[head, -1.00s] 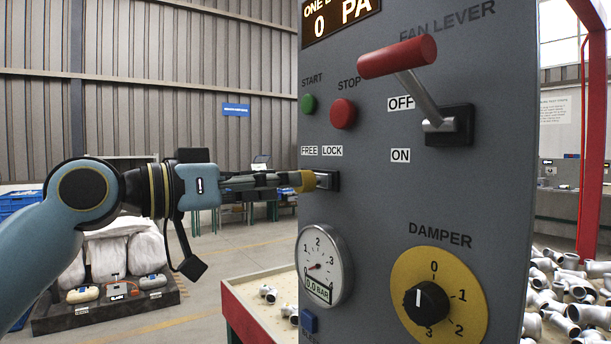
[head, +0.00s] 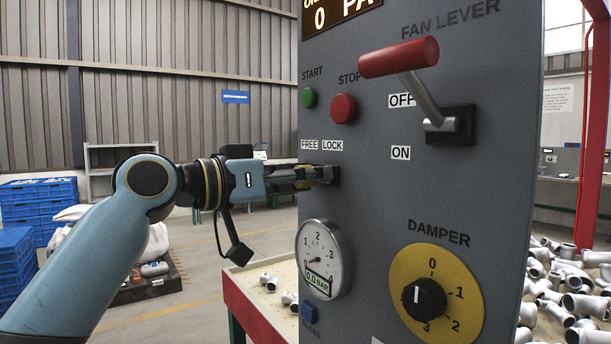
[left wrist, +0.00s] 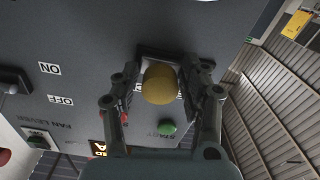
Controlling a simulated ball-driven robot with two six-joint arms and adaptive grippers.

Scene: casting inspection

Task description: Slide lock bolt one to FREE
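Lock bolt one shows as a round yellow knob (left wrist: 160,84) in front of a dark slot plate in the left wrist view. In the head view its slot plate (head: 335,176) sits under the FREE label (head: 309,145) and LOCK label (head: 332,145), and the knob is mostly covered by the fingers. My left gripper (head: 318,175) reaches the panel from the left. Its fingers stand on both sides of the knob (left wrist: 162,80), apart, with narrow gaps; contact is not clear. My right gripper is not in view.
The grey panel (head: 370,220) carries a START button (head: 309,97), STOP button (head: 343,108), red-handled fan lever (head: 398,57), pressure gauge (head: 324,260) and damper dial (head: 424,297) near the bolt. Blue crates (head: 40,200) stand far left.

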